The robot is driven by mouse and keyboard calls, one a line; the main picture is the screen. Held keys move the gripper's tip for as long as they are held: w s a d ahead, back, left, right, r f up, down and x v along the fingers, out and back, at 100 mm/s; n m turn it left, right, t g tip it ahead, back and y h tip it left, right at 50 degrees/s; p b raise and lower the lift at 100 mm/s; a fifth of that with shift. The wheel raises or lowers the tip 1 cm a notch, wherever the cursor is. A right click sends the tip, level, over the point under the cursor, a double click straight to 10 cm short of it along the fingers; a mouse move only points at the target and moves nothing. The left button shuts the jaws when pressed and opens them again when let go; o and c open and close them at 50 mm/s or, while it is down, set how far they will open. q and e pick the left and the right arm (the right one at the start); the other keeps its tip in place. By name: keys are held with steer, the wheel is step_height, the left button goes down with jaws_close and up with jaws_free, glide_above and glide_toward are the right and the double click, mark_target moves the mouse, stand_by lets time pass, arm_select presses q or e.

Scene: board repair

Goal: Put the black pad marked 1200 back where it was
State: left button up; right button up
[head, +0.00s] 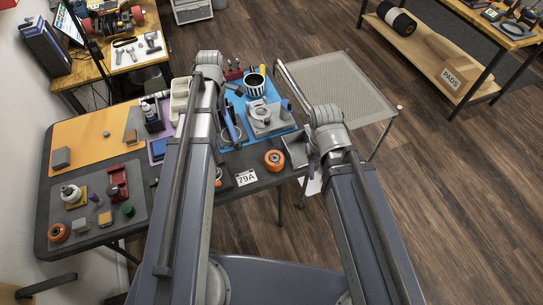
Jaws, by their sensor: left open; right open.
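I cannot read a 1200 mark on anything, so I cannot tell which thing is the black pad. A dark grey block (61,157) lies on the orange mat (85,130) at the table's left; its marking is not legible. My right arm is folded at the table's right end. What looks like my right gripper (297,152) is beside its elbow at the table edge, with no held thing visible.
A grey mat (110,222) holds several small parts. A blue mat (287,126) holds tools and a striped cup (255,84). An orange wheel (274,160) sits near the front edge by a 79A label (246,178). A box marked PADS (453,78) is on the far right shelf.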

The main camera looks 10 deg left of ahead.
arm_select(q)
steer(key=s+d+m, duration=0.7)
steer(key=d+m, duration=0.4)
steer(key=s+d+m+y, duration=0.1)
steer(key=s+d+m, duration=0.7)
steer(key=d+m, duration=0.3)
steer(key=shift+d+r, duration=0.1)
